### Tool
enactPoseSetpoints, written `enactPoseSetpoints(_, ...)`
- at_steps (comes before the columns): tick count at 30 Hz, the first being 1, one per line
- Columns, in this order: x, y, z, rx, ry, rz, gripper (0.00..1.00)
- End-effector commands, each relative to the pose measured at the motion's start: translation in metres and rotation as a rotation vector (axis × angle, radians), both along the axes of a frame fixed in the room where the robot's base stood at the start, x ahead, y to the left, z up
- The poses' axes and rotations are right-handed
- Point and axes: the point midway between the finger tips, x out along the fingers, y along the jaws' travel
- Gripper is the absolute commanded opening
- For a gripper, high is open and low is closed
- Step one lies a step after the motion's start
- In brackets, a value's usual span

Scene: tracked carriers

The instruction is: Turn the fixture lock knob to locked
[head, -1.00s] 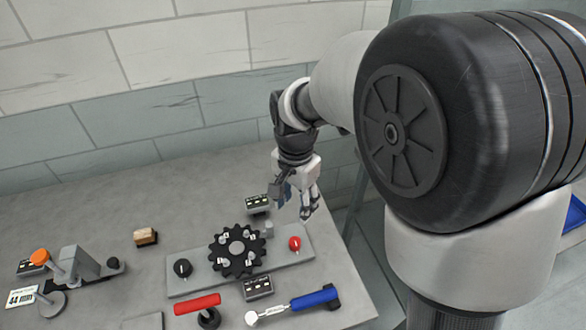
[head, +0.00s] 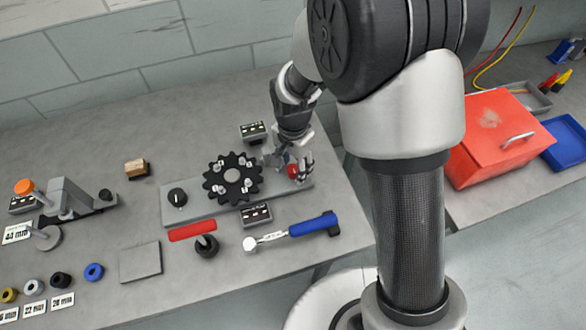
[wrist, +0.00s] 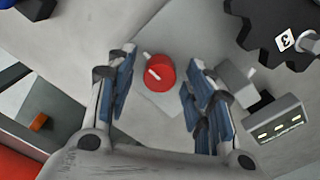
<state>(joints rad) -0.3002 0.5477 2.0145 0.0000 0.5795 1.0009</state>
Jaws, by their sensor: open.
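A grey fixture plate (head: 206,208) lies on the bench with a black toothed gear (head: 233,176) on it. A red knob (head: 292,171) is at the plate's right end, and a black knob (head: 177,197) with a white mark is at its left end. My gripper (head: 293,167) is at the red knob and partly hides it in the head view. In the wrist view, the open blue-padded fingers of my gripper (wrist: 161,62) stand on either side of the red knob (wrist: 160,74), with gaps visible. A white pointer mark shows on the knob.
Small indicator boxes stand behind (head: 253,132) and in front (head: 256,214) of the plate. A red-handled tool (head: 193,231) and a blue-handled wrench (head: 314,223) lie in front. A red toolbox (head: 495,140) is on the right bench, past a gap.

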Motion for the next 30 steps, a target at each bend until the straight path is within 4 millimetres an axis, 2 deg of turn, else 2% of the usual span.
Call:
enactPoseSetpoints(11,0.0000,0.0000,-0.0052,0.000,0.000,0.000,0.47)
enactPoseSetpoints(30,0.0000,0.0000,-0.0050,0.000,0.000,0.000,0.04)
